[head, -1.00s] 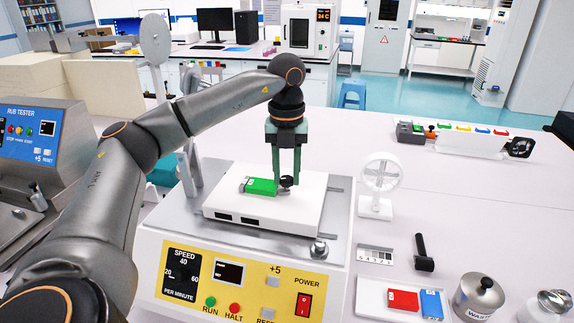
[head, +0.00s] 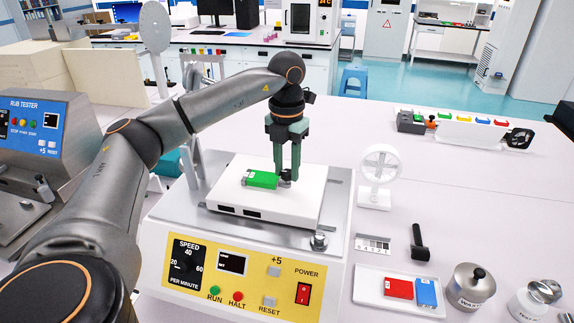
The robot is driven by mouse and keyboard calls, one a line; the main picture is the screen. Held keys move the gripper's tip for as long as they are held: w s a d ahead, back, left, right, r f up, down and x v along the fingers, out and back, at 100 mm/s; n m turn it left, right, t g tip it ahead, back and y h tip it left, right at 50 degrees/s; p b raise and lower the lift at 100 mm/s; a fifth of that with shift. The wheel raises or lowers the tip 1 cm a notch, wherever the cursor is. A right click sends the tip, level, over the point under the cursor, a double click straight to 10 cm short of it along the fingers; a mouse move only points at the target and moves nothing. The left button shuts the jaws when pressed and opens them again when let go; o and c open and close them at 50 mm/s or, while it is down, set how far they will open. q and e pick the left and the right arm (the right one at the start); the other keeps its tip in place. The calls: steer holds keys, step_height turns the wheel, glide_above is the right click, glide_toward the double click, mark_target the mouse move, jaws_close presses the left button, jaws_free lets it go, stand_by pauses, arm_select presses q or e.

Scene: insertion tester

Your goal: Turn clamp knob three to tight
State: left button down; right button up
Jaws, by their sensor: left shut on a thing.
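A white block (head: 306,195) lies on the metal top of the tester (head: 335,205). A green piece (head: 261,179) lies on the block. A small dark clamp knob (head: 285,182) stands at the green piece's right end. My left gripper (head: 286,179) points straight down from above and is shut on this knob, its fingers on either side. The fingers partly hide the knob, and I cannot read any number or tightness mark on it. My right gripper is out of view.
A silver knob (head: 319,241) stands at the tester's front right corner. The yellow panel (head: 237,275) faces front. To the right are a white fan-like stand (head: 379,180), a black-handled tool (head: 419,243), a tray (head: 375,296) with red and blue pieces, and metal jars (head: 470,288).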

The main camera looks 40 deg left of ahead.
mark_target(287, 172)
arm_select(q)
steer(key=c, duration=0.5)
jaws_free()
steer(key=shift+c, duration=0.2)
step_height(287, 172, up, 6)
steer(key=shift+f, duration=0.15)
step_height(287, 172, up, 7)
steer(key=p, duration=0.2)
steer(key=shift+p, duration=0.4)
steer(key=shift+f, duration=0.15)
